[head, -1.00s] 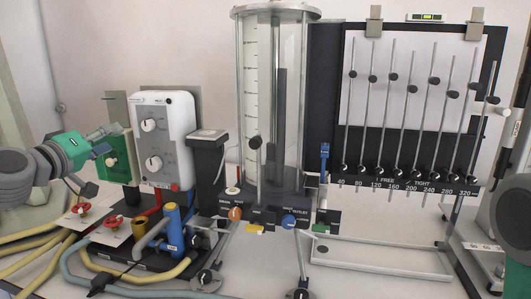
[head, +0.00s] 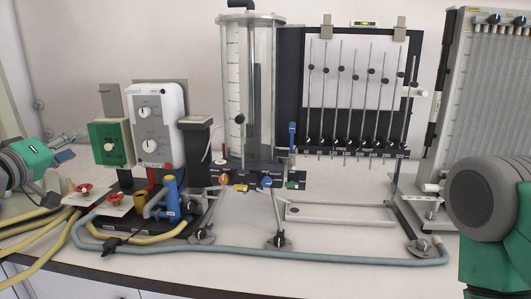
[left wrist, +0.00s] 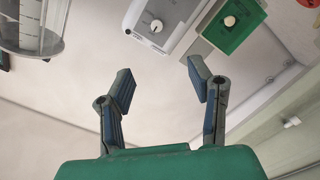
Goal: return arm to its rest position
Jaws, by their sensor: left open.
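My left arm comes in at the left edge of the head view, with its gripper (head: 72,143) just left of the green box. In the left wrist view the same gripper (left wrist: 162,82) is open, its two dark fingers apart with nothing between them. The green box (head: 108,143) with a pale knob stands beside the white two-knob unit (head: 157,125). In the left wrist view, the green box (left wrist: 230,25) and the white unit (left wrist: 165,22) lie beyond the fingertips. My right arm shows as a dark and green link at the right edge; its gripper is out of view.
A clear cylinder tank (head: 250,95) stands mid-bench, with a manometer board (head: 350,95) right of it and another tube board (head: 490,110) further right. Yellow hoses (head: 40,225) and red valves (head: 84,188) lie near my left arm. A grey hose (head: 330,256) runs along the bench front.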

